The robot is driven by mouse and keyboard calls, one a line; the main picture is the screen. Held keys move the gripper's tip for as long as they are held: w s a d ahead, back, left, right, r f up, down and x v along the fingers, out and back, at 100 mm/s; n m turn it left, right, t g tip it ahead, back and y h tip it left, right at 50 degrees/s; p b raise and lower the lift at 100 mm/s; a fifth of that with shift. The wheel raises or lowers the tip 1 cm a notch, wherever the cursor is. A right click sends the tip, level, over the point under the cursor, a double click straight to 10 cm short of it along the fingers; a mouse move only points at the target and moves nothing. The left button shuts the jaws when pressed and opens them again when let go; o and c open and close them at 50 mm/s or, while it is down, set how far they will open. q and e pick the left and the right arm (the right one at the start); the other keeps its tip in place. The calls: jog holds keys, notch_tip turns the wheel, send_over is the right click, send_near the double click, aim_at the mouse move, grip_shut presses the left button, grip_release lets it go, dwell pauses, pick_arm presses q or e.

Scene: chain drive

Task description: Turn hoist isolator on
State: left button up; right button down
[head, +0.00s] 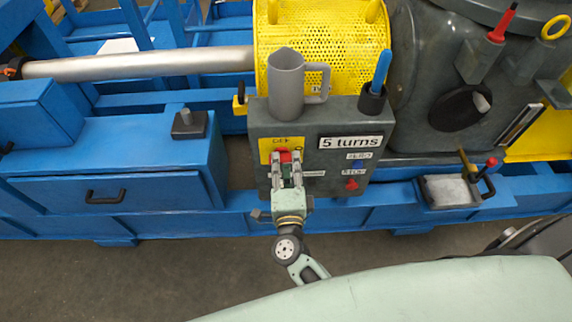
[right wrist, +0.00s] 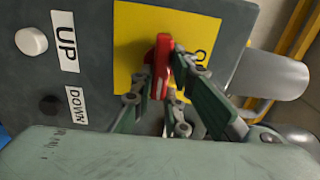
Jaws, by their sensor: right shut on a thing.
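The hoist isolator is a red handle (head: 285,156) on a yellow plate (head: 267,145) at the upper left of a dark grey control box (head: 322,118). The plate reads "OFF" in the head view. My right gripper (head: 287,170) is at the plate, its fingers shut on the red handle. In the right wrist view the red handle (right wrist: 161,62) stands between the fingertips (right wrist: 160,70) of the right gripper. Part of the handle and the plate lettering is hidden by the fingers. My left gripper is not in view.
White (right wrist: 31,41) and black (right wrist: 50,105) buttons marked UP and DOWN are beside the plate.

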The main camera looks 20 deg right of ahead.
jog(key=shift+f+m, duration=0.1)
jog(key=shift+m, duration=0.2)
jog(key=c, duration=1.7)
grip_release()
jog(key=v, duration=1.2)
